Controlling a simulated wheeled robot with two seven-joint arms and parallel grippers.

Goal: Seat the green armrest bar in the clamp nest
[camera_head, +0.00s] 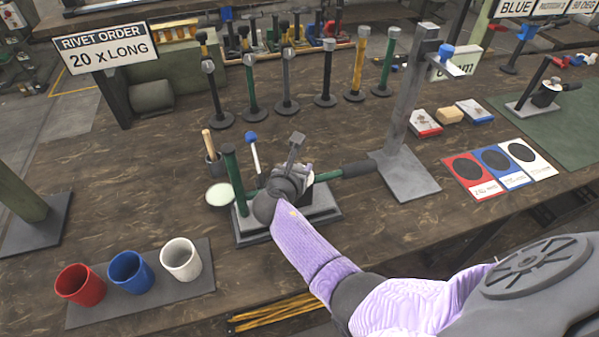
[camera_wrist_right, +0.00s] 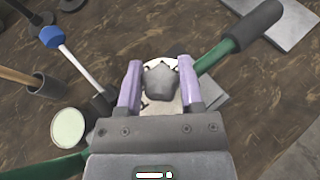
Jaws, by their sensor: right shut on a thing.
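The green armrest bar (camera_head: 327,176) lies roughly level, with its dark grip (camera_head: 358,168) pointing right. It also shows in the right wrist view (camera_wrist_right: 213,57), running to the upper right. My right gripper (camera_head: 291,182) is at the bar's left end, over the clamp nest's grey base plate (camera_head: 322,213). In the right wrist view its purple fingers (camera_wrist_right: 160,88) are closed around a grey angular piece in line with the bar. The gripper hides most of the nest, so I cannot tell whether the bar touches it. My left gripper is not in view.
A green post (camera_head: 235,180) and a blue-knobbed lever (camera_head: 253,150) stand close left of my gripper. A pale dish (camera_head: 219,194) sits further left. A grey stand (camera_head: 405,140) rises just right of the grip. Three cups (camera_head: 128,270) are at front left; several upright bars line the back.

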